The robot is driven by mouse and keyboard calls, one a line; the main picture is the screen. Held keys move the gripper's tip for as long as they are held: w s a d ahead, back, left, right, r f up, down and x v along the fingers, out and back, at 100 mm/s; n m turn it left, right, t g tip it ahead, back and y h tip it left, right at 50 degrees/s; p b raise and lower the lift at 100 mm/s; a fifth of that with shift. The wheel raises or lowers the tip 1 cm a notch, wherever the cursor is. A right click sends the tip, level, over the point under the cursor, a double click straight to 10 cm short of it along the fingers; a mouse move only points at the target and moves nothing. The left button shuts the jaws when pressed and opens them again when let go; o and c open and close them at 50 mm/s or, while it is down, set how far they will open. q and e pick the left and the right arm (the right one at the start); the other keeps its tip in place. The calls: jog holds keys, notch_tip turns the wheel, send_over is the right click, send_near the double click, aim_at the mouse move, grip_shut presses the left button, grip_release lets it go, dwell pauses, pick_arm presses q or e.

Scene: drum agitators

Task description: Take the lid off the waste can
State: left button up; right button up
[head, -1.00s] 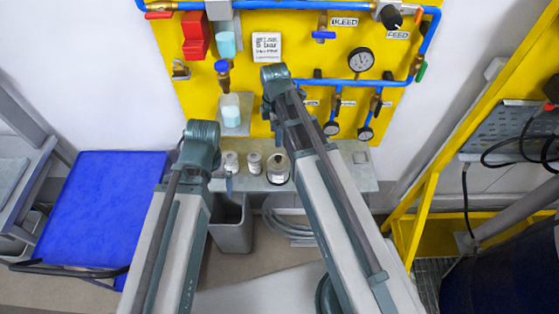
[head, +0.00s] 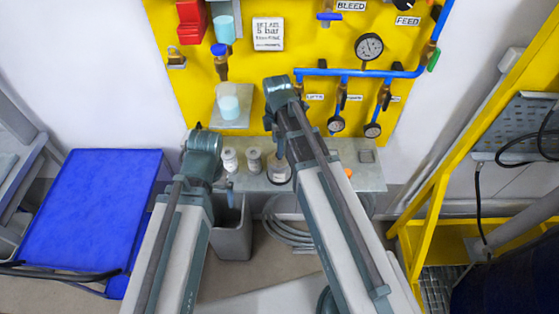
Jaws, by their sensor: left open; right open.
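A grey bin (head: 233,238) stands on the floor below the wall shelf. My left arm covers part of it, and I cannot make out a lid on it. A squat pale can (head: 278,171) sits on the shelf, partly behind my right arm. Two smaller pale containers, one on the left (head: 229,160) and one in the middle (head: 254,160), stand beside it. I cannot tell which of these is the waste can. My two arms reach up from the bottom toward the panel and shelf. I make out no fingers of either gripper, and neither arm visibly holds anything.
A yellow panel (head: 285,60) with blue pipes, valves and gauges rises behind the shelf (head: 371,178). A blue-topped table (head: 90,205) stands at left. A coiled hose (head: 287,232) lies beside the bin. A yellow frame (head: 432,200) stands at right.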

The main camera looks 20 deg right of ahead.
notch_tip(320, 180, down, 5)
jog(key=b, duration=0.4)
jog(key=shift+d+r, duration=0.1)
jog(key=shift+d, duration=0.05)
jog(key=shift+s+r, duration=0.1)
grip_shut()
